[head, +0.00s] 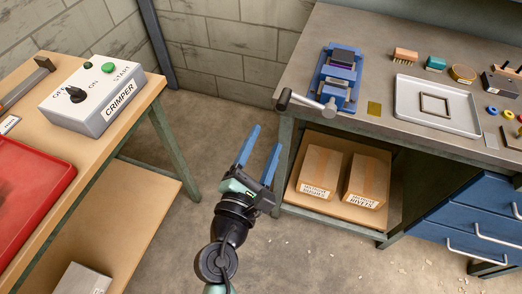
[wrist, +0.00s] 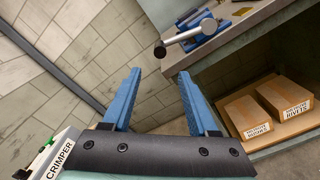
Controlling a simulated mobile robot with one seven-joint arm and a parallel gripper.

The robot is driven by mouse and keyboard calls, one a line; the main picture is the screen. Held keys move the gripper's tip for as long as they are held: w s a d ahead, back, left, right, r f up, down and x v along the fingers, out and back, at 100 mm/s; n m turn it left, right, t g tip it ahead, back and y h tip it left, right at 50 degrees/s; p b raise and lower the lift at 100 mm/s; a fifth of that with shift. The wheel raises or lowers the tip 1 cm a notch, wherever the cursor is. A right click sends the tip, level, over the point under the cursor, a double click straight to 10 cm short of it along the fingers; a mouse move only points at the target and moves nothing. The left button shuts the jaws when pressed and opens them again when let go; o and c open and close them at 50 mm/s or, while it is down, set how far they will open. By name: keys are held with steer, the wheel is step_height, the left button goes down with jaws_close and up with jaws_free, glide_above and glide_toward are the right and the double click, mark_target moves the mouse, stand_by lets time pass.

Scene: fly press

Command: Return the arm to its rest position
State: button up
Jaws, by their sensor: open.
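My gripper (head: 259,151) hangs over the gap between the two benches in the head view. Its two blue fingers are apart with nothing between them. In the wrist view the open gripper (wrist: 156,85) points toward the block wall. The blue fly press (head: 338,80), with a grey lever and black knob, stands on the right bench near its left end. The press also shows at the top of the wrist view (wrist: 205,27). My gripper is apart from the press and from both benches.
The crimper box (head: 98,92) and a red tray (head: 30,190) are on the left bench. The right bench (head: 380,38) holds a grey tray (head: 433,120) and several small items. Two cardboard boxes (head: 319,168) sit on its lower shelf. Blue drawers (head: 475,215) are at right. The floor between is clear.

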steer(key=shift+v, duration=0.8)
